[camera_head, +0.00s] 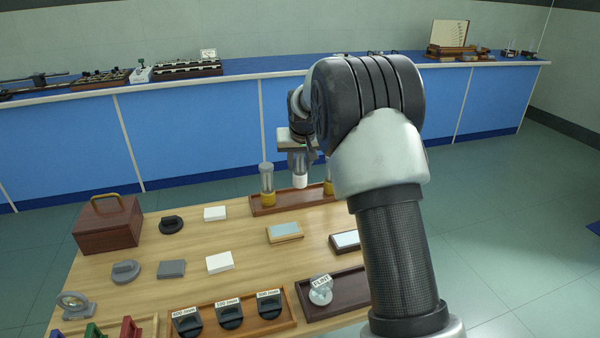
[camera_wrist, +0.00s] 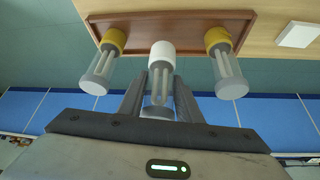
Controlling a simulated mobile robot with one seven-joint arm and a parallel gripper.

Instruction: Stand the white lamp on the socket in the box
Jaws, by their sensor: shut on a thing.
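The white lamp (camera_head: 300,181) is a clear glass tube with a white base. It hangs base down at the lamp tray, between two yellow-based lamps. In the wrist view the white lamp (camera_wrist: 162,51) is between my two fingers. My gripper (camera_head: 299,153) is shut on its glass part; it also shows in the wrist view (camera_wrist: 158,88). I cannot tell whether the base touches the tray. A brown box (camera_head: 107,226) with a tan handle stands at the table's left and looks closed. No socket shows in it.
The lamp tray (camera_wrist: 185,19) holds the left yellow lamp (camera_head: 267,184) and the right one (camera_wrist: 222,50). Black holders stand in a front tray (camera_head: 205,335). Pale blocks and dark discs lie between box and trays. My arm hides the table's right side.

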